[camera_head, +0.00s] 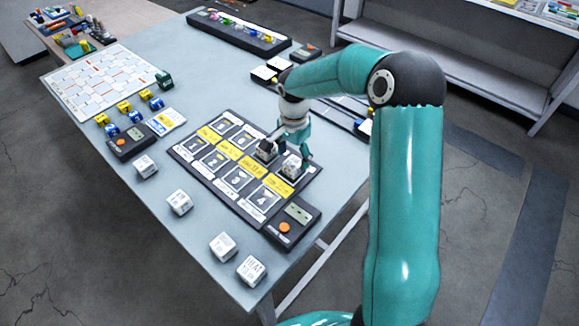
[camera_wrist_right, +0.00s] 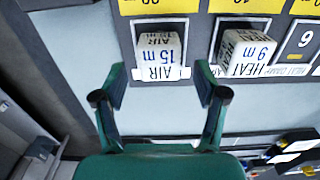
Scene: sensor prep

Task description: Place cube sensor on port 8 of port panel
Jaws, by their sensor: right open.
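The port panel (camera_head: 233,163) lies on the table with two rows of ports and yellow labels between them. A white cube sensor marked AIR 15 m (camera_wrist_right: 160,55) sits on the end port of the far row, nearest my arm; that port's number is hidden. It also shows in the head view (camera_head: 292,166). A HEAT 9 m cube (camera_wrist_right: 245,50) sits on the neighbouring port, beside the port marked 6 (camera_wrist_right: 305,38). My right gripper (camera_wrist_right: 160,82) is open, one finger to each side of the AIR cube, with visible gaps. My left gripper is out of view.
Several loose white cubes (camera_head: 179,203) stand along the table's near-left edge. A dark box with an orange button (camera_head: 285,227) adjoins the panel's near end. A white grid board (camera_head: 100,80) and small blue and yellow blocks lie at left. A dark tray (camera_head: 240,32) stands at the back.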

